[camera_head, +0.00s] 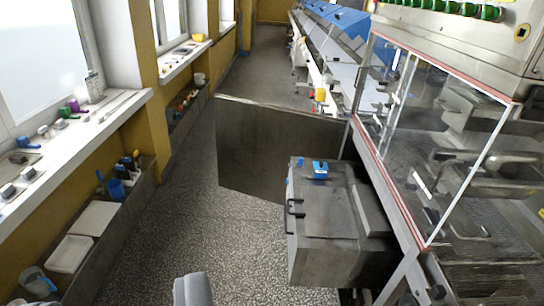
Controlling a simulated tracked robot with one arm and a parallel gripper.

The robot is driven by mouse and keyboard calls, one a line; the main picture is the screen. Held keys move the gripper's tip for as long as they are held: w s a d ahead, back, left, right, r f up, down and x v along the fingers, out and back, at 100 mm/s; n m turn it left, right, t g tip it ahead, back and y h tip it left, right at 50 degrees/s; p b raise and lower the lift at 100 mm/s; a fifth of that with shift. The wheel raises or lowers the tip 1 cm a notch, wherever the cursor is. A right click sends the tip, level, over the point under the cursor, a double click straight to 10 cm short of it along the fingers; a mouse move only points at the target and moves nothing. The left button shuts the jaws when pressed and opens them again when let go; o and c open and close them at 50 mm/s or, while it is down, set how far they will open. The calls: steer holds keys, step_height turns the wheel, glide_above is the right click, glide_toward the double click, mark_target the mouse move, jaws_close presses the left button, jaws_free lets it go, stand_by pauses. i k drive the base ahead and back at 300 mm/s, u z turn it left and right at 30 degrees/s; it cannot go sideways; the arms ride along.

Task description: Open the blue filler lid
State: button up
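A small blue lid (320,169) sits on top of a grey metal box (325,215), near the box's back edge. It looks like the blue filler lid and appears to lie down on the box, but it is too small to tell for sure whether it is shut. A grey rounded part at the bottom edge looks like the tip of my gripper (192,289). It is well short of the box and to its left, apart from the lid. Its fingers cannot be made out, and nothing held shows.
A dark metal panel (270,150) stands behind the box. A clear-walled machine (440,140) with a red-edged frame closes off the right. A window sill (70,140) and low shelf (95,225) with several small items run along the left. The speckled floor (190,230) between is clear.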

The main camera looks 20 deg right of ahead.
mark_target(322, 165)
steer(key=z, duration=0.05)
steer(key=i, duration=1.35)
steer(key=z, duration=0.6)
steer(key=i, duration=1.5)
steer(key=z, duration=0.35)
